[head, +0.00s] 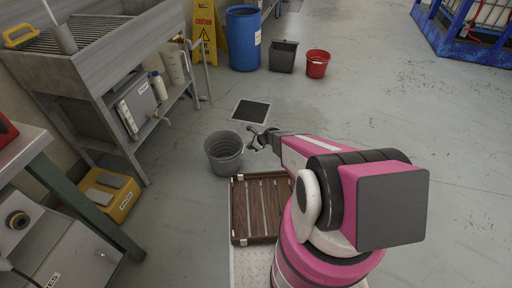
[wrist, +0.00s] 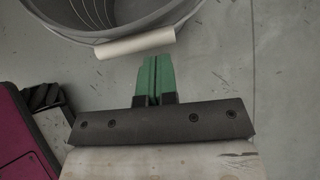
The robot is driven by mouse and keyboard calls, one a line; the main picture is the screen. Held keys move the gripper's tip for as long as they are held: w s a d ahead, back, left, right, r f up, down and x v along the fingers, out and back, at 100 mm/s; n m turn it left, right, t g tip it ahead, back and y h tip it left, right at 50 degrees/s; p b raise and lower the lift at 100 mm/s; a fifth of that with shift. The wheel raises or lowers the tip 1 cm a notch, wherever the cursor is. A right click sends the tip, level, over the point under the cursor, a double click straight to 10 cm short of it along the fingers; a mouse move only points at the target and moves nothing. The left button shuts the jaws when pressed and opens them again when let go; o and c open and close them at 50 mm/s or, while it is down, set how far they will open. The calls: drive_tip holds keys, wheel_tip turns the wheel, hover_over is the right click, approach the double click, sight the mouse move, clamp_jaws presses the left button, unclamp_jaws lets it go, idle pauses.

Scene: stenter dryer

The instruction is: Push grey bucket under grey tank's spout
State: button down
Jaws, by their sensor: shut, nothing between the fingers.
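The round grey bucket (head: 223,153) stands upright on the floor in front of the metal sink bench. In the wrist view the bucket (wrist: 75,33) fills the top left, its pale handle grip (wrist: 135,43) hanging at the near side. My gripper (head: 254,141) is just right of the bucket in the head view. In the wrist view my gripper (wrist: 154,60) has its green fingers shut and empty, pointing at the handle grip; I cannot tell if they touch. A grey box-shaped tank (head: 143,101) sits on the bench's lower shelf, with a small spout (head: 156,119) at its front.
A floor drain (head: 251,111) lies behind the bucket. A yellow box (head: 108,194) stands on the floor at left, a wooden slatted crate (head: 262,207) in front. A blue drum (head: 243,38), dark square bin (head: 284,56) and red bucket (head: 317,64) stand behind. Floor between bucket and bench is clear.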

drive_tip(key=shift+w+a, duration=0.1)
drive_tip(key=shift+a, duration=0.3)
drive_tip(key=w+a, duration=0.4)
drive_tip(key=a, duration=0.9)
drive_tip(key=w+a, duration=0.4)
drive_tip(key=a, duration=0.9)
drive_tip(key=shift+w+a, duration=0.25)
drive_tip(key=shift+w, duration=0.15)
drive_tip(key=d, duration=0.2)
drive_tip(key=s+d, duration=0.1)
drive_tip(key=d, duration=0.1)
drive_tip(key=shift+s, duration=0.15)
approach(210, 140)
drive_tip(key=shift+v, duration=1.1)
drive_tip(key=shift+s+a, duration=0.1)
